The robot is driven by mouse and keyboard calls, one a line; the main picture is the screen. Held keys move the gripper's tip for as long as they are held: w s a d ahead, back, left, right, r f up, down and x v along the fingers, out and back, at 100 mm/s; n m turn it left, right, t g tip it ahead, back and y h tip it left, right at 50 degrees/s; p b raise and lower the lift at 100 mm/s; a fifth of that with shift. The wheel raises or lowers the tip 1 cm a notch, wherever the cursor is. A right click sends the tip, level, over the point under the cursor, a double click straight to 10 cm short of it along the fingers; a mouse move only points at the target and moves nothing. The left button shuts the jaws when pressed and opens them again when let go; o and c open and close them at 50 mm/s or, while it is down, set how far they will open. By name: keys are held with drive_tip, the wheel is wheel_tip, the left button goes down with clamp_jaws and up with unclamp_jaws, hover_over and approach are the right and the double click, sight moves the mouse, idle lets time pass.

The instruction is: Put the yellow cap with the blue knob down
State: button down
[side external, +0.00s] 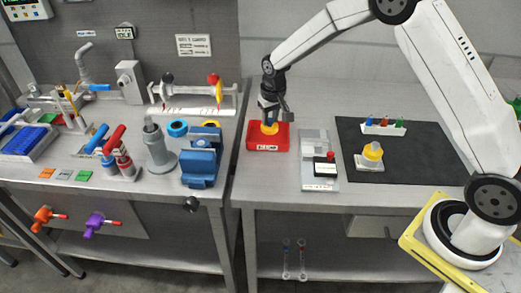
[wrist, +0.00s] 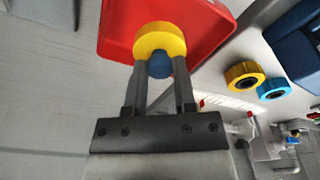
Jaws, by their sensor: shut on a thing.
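The yellow cap with the blue knob shows in the wrist view (wrist: 160,38), with its blue knob (wrist: 159,66) between my gripper's fingers. My gripper (wrist: 160,75) is shut on the knob. In the side view the yellow cap (side external: 269,128) is below my gripper (side external: 269,112), over the red tray (side external: 254,142). I cannot tell whether the cap touches the tray. The tray's red floor also shows behind the cap in the wrist view (wrist: 205,22).
A yellow piece on a base (side external: 371,155) and a small rack (side external: 383,128) are on a black mat (side external: 430,155). A blue vise-like block (side external: 202,160) is on the left bench.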

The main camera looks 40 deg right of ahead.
sight(270, 119)
drive_tip(key=shift+f, duration=0.1)
drive_tip(key=shift+w+f, duration=0.15)
drive_tip(key=shift+w, duration=0.05)
drive_tip(key=shift+f, duration=1.6)
drive_tip(key=shift+f, duration=0.1)
drive_tip(key=shift+c, duration=2.1)
unclamp_jaws()
drive_tip(key=shift+s+a+r, duration=0.1)
drive_tip(key=shift+s+r, duration=0.1)
drive_tip(key=shift+r, duration=1.85)
drive_tip(key=shift+s+r, duration=0.25)
drive_tip(key=shift+r, duration=1.75)
drive_tip(key=shift+s+a+r, duration=0.1)
drive_tip(key=shift+s+r, duration=0.1)
drive_tip(key=shift+r, duration=1.85)
drive_tip(key=shift+s, duration=0.1)
